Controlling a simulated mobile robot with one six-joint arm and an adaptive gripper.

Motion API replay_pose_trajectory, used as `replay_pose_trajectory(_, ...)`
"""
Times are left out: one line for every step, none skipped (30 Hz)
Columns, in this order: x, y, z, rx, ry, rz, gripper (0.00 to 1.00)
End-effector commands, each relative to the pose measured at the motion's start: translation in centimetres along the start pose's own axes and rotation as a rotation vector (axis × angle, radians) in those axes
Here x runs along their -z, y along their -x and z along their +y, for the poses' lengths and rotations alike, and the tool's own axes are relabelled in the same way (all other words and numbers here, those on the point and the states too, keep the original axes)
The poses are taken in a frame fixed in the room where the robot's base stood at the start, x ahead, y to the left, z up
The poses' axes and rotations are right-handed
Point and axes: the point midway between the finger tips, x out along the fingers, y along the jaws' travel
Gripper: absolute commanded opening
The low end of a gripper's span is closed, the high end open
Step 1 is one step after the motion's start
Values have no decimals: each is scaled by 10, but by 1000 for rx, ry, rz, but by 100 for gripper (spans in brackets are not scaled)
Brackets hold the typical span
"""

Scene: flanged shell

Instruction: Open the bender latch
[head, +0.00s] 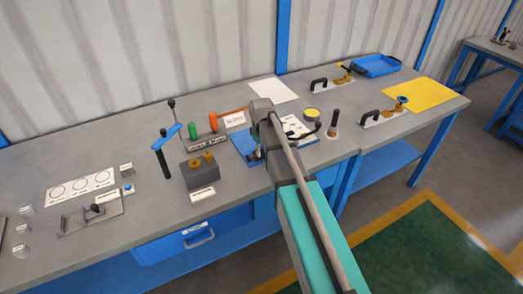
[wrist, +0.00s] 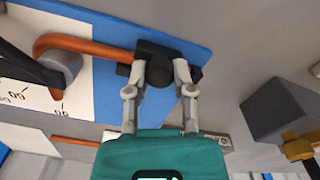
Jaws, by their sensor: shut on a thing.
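The bender sits on a blue base plate (wrist: 205,30), which also shows in the head view (head: 241,146), partly hidden behind my arm. In the wrist view an orange tube (wrist: 85,43) curves around a grey round die (wrist: 62,68), with a black lever (wrist: 25,68) beside it. The black latch (wrist: 160,50) is at the tube's straight end. My gripper (wrist: 160,72) has one finger on each side of this black part and is shut on it. The fingers hide part of the latch, so I cannot tell whether it is open.
A grey block with brass fittings (head: 198,171) stands left of the bender. A green-handled tool (head: 191,131) is in a stand behind it. An upright dark post (head: 333,125) stands to the right. A yellow sheet (head: 421,94) and blue tray (head: 376,66) lie farther right.

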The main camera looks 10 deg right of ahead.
Motion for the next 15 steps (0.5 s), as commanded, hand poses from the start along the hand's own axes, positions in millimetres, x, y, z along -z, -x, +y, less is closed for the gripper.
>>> replay_pose_trajectory(0,0,0,0,0,0,0)
replay_pose_trajectory(0,0,0,0,0,0,0)
replay_pose_trajectory(0,0,0,0,0,0,0)
replay_pose_trajectory(0,0,0,0,0,0,0)
replay_pose_trajectory(0,0,0,0,0,0,0)
replay_pose_trajectory(0,0,0,0,0,0,0)
replay_pose_trajectory(0,0,0,0,0,0,0)
replay_pose_trajectory(-1,0,0,0,0,0,0)
replay_pose_trajectory(-3,0,-1,0,0,0,0)
replay_pose_trajectory(-6,0,-3,0,-1,0,0)
replay_pose_trajectory(-9,0,-4,0,-1,0,0)
replay_pose_trajectory(-14,0,-6,0,-1,-1,0)
replay_pose_trajectory(-18,0,-8,0,-1,-1,0)
replay_pose_trajectory(-22,0,-10,0,-1,-1,0)
replay_pose_trajectory(-26,0,-11,0,0,-1,0)
